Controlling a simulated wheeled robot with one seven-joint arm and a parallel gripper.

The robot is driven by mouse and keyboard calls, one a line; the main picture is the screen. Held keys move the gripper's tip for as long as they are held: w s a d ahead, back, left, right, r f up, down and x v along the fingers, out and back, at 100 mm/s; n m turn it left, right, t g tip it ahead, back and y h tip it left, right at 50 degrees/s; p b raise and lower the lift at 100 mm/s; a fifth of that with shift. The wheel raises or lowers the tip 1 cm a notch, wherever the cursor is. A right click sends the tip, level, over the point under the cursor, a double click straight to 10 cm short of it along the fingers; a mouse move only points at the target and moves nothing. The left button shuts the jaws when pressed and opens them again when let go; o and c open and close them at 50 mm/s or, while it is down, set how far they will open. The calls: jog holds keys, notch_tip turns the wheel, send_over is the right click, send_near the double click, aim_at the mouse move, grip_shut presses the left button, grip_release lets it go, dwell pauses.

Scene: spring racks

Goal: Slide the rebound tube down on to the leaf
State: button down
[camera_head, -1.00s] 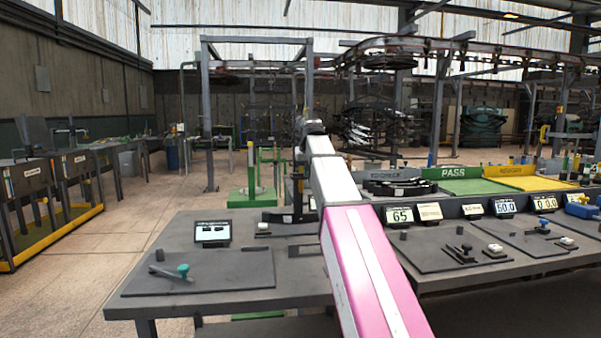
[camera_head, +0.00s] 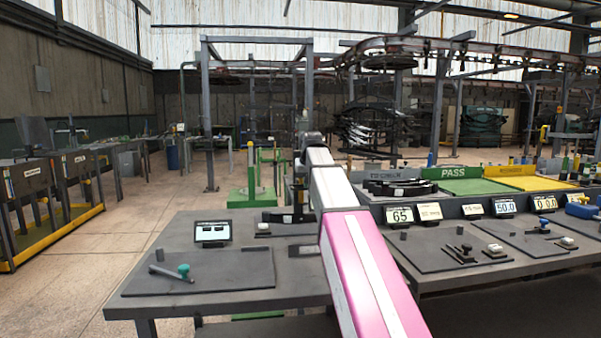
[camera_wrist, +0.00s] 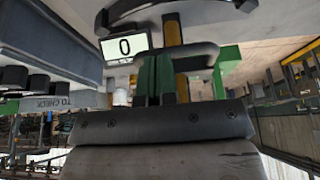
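My gripper is at the far end of my pink and white arm. In the head view my own arm hides most of it, beside a dark upright stand (camera_head: 298,200) at the back edge of the bench. In the wrist view my gripper (camera_wrist: 160,85) has a dark body across the bottom and dark finger parts at the centre. A yellow-brown upright cylinder (camera_wrist: 173,36) shows just beyond them, close to a small display reading 0 (camera_wrist: 125,46). I cannot tell which part is the rebound tube, nor whether the fingers touch it.
Several dark curved leaves (camera_head: 400,187) lie in the rack right of my arm. A green PASS tray (camera_head: 470,186) and a yellow tray (camera_head: 530,182) are farther right. A mat (camera_head: 200,272) with a teal-knobbed tool lies front left. A green floor stand (camera_head: 251,195) stands behind the bench.

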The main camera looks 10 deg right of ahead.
notch_tip(320, 180, down, 4)
jog(key=shift+f, duration=0.2)
dwell(0.8)
jog(key=shift+r, duration=1.5)
